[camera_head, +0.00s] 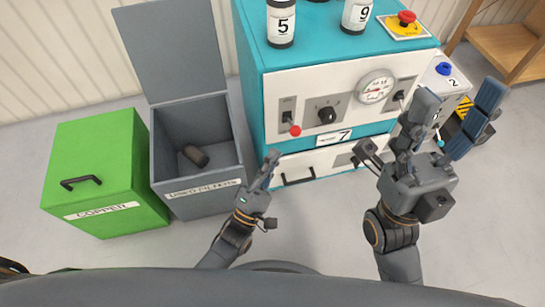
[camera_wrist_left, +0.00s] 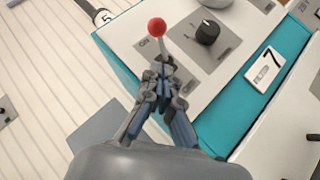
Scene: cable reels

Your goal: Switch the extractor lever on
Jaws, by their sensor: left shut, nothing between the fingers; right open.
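A lever with a red ball knob (camera_head: 295,130) sits on a grey plate at the left of the teal machine's white front panel. Its knob hangs low and outward in the head view. In the left wrist view the red knob (camera_wrist_left: 157,27) stands beyond my fingertips, with an "ON" marking near it. My left gripper (camera_head: 271,158) is shut and empty, just below and left of the knob. In the left wrist view its fingers (camera_wrist_left: 163,76) point toward the lever; contact cannot be told. My right gripper (camera_head: 455,108) is open and empty in front of the panel's right side.
An open grey bin (camera_head: 205,205) and a green copper bin (camera_head: 105,175) stand left. Bottles and a red button (camera_head: 407,18) sit on top.

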